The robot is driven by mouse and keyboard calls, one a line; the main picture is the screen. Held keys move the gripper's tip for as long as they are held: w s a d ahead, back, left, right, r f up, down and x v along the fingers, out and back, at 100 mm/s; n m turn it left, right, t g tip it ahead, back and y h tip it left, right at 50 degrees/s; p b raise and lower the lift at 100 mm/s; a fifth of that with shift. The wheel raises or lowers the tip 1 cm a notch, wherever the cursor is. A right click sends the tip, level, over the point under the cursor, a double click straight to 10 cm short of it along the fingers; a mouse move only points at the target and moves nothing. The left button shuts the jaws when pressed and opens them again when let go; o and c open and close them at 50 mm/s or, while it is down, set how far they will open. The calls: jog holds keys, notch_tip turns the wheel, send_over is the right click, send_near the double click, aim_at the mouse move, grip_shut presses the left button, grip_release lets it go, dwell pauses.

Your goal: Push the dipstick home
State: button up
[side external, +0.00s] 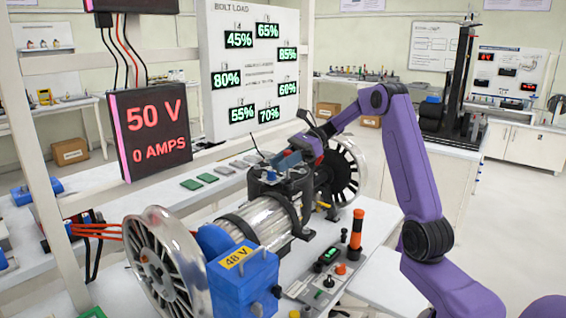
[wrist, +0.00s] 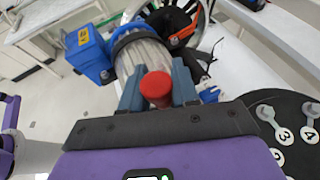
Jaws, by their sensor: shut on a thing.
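My gripper (wrist: 157,92) is shut on a red round-topped knob (wrist: 157,86), which looks like the dipstick's handle, between its two blue-grey fingers in the wrist view. The dipstick's shaft below the knob is hidden, so I cannot tell how deep it sits.
A spoked wheel (side external: 165,262) stands at the near end and another (side external: 346,172) at the far end. A blue 48 V box (side external: 243,281) is in front. An orange-and-black upright handle (side external: 356,230) and a control panel (side external: 322,272) stand to the right. A numbered black disc (wrist: 287,128) is close at right.

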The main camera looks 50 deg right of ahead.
jog(key=shift+f, duration=1.45)
dwell(1.1)
jog(key=o, duration=1.1)
